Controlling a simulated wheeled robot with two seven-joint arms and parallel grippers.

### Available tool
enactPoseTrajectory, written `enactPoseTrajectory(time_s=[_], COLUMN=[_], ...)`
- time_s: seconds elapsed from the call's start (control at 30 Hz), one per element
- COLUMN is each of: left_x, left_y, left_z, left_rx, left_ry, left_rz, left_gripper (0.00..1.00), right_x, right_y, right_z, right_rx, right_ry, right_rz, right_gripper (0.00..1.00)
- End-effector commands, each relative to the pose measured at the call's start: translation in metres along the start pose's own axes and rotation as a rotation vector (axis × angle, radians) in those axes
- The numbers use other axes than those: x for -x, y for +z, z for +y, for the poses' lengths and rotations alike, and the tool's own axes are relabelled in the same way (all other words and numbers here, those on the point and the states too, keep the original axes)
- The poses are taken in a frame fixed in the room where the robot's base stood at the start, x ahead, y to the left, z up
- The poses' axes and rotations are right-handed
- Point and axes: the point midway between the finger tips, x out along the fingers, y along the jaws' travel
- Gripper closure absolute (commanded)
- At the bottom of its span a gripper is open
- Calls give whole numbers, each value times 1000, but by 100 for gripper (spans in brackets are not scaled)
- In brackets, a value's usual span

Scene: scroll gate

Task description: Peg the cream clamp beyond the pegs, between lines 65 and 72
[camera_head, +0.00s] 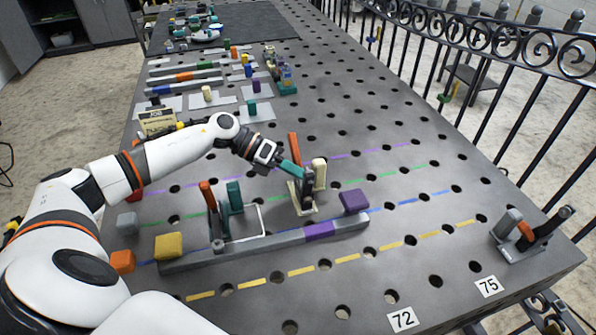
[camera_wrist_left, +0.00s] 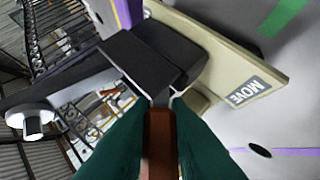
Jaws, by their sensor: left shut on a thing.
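The cream clamp has a pale base plate (camera_head: 301,207), an upright cream block (camera_head: 319,172), a dark arm and an orange lever (camera_head: 294,149). My left gripper (camera_head: 289,167) is shut on the clamp; in the left wrist view its teal fingertips (camera_wrist_left: 160,112) close on the orange-brown lever (camera_wrist_left: 160,145). There the cream plate (camera_wrist_left: 235,65) shows a MOVE label. The clamp is just behind the long grey bar (camera_head: 270,241); I cannot tell whether its plate touches the table. Line labels 72 (camera_head: 403,319) and 75 (camera_head: 488,286) are at the front edge. My right gripper is not in view.
A clamp with orange and teal parts (camera_head: 235,197) stands left of the cream one. A purple block (camera_head: 354,201) is at its right, a yellow block (camera_head: 168,246) at the bar's left end. A grey clamp (camera_head: 520,237) stands at the right edge.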

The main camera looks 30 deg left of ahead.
Motion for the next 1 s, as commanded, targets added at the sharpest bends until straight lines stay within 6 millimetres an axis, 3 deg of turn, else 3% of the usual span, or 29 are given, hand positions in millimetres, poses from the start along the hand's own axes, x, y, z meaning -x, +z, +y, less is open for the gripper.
enactPoseTrajectory(time_s=[1.0], left_x=[-7], left_y=[7], left_z=[-11], left_rx=[-3], left_ry=[3], left_rz=[5], left_gripper=[100], right_x=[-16], right_y=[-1], right_z=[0], right_rx=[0], right_ry=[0], right_rz=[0], right_gripper=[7])
